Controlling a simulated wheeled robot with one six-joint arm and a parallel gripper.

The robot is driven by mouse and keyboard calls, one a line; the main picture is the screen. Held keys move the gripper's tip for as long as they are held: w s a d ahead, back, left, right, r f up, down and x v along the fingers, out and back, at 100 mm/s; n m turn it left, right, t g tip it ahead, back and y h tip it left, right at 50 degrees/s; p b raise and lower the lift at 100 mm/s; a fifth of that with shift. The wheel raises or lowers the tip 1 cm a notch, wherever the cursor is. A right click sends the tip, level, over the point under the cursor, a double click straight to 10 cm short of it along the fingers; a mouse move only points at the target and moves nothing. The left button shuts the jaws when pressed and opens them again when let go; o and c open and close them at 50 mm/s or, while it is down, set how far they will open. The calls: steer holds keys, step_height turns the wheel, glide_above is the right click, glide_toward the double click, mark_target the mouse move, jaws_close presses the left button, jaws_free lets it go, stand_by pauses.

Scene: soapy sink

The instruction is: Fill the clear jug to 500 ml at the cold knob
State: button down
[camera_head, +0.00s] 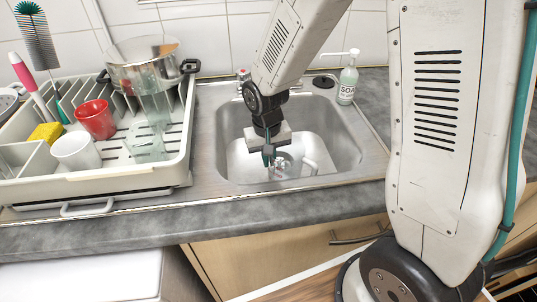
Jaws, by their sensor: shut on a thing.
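My gripper (268,157) is low in the sink basin, pointing down. It is shut on a clear object that looks like the clear jug (284,170), though its outline is hard to see against the pale basin. A pale loop, perhaps its handle, shows at its right. I cannot read a water level or graduation marks. A knob with a red mark (243,75) stands behind the sink, left of my arm. My arm covers the middle of the sink's back edge, and no cold knob or spout can be made out.
The dish rack (125,178) at left holds a red cup (96,119), a white cup (76,151), a steel pot (144,65) and clear glassware (146,143). A soap bottle (348,82) stands behind the sink's right corner. The sink rim (230,187) surrounds my gripper.

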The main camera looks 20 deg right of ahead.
stand_by(0.3)
steer(key=c, duration=1.5)
jaws_free()
step_height(320, 180, up, 8)
steer(key=shift+a+f, duration=0.1)
steer(key=shift+a, duration=0.05)
